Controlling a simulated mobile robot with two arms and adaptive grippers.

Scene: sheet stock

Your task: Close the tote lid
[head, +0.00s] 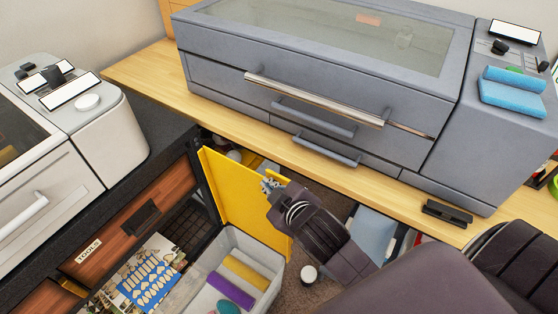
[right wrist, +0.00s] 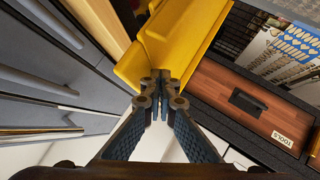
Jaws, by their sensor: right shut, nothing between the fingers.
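The tote (head: 264,243) is a pale grey open bin in the lower middle of the head view. Its yellow lid (head: 228,185) stands raised, roughly upright, along the far side. Rolls in yellow, purple and grey lie inside with a teal item. My right gripper (head: 268,185) is shut and empty at the lid's right part. In the right wrist view the closed fingertips (right wrist: 161,78) lie right at the lid's edge (right wrist: 180,35); I cannot tell whether they touch. The lid's hinge is not clear. My left gripper is not in view.
A large grey machine (head: 320,85) with drawers stands on a wooden bench (head: 150,75) behind. A white machine (head: 95,125) stands at left above a wooden drawer labelled TOOLS (head: 130,220). Printed sheets (head: 150,275) lie left of the tote. A small white-topped jar (head: 309,274) stands right of it.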

